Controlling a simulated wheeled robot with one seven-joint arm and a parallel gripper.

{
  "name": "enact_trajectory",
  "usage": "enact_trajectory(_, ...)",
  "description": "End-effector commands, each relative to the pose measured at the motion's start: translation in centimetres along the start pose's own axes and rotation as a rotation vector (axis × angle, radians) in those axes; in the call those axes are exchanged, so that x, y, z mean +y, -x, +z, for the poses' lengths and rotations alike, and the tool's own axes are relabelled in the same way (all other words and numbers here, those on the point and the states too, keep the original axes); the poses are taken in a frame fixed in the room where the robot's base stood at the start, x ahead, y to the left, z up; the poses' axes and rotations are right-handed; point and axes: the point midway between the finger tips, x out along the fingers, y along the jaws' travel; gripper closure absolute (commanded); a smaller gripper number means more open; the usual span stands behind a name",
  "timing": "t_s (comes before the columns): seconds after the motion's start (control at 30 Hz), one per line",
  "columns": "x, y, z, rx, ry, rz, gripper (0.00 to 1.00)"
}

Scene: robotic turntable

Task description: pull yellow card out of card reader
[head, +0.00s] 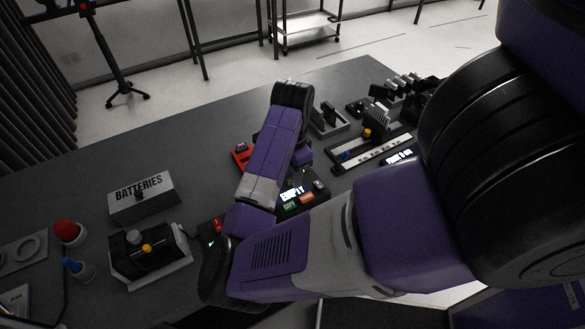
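No yellow card can be made out in the head view; my arm covers much of the middle of the table. A dark device (318,198) with a lit display, partly hidden by my forearm, shows letters that look like "EMPT" and green and orange keys. I cannot tell whether it is the card reader. My forearm rises from the elbow at the lower left to a dark wrist joint above the table, and a small purple part of my arm shows beside it. My gripper's fingers are hidden behind the arm.
A red item (241,156) sits left of my forearm. A box labelled "BATTERIES" (140,203), a device with knobs (150,262) and a red button (68,232) stand at left. A slider panel (375,155) and other devices stand at right.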

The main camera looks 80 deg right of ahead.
Motion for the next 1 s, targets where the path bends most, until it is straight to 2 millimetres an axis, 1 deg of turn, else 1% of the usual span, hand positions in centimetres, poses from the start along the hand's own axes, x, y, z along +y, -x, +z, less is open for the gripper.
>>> enact_trajectory(0.23,0.0,-0.1,0.0,0.0,0.0,0.0,0.67)
enact_trajectory(0.27,0.0,-0.1,0.0,0.0,0.0,0.0,0.71)
enact_trajectory(0.4,0.0,-0.1,0.0,0.0,0.0,0.0,0.99)
enact_trajectory(0.43,0.0,-0.1,0.0,0.0,0.0,0.0,1.0)
enact_trajectory(0.73,0.0,0.1,0.0,0.0,0.001,0.0,1.0)
enact_trajectory(1.0,0.0,1.0,0.0,0.0,0.0,0.0,1.0)
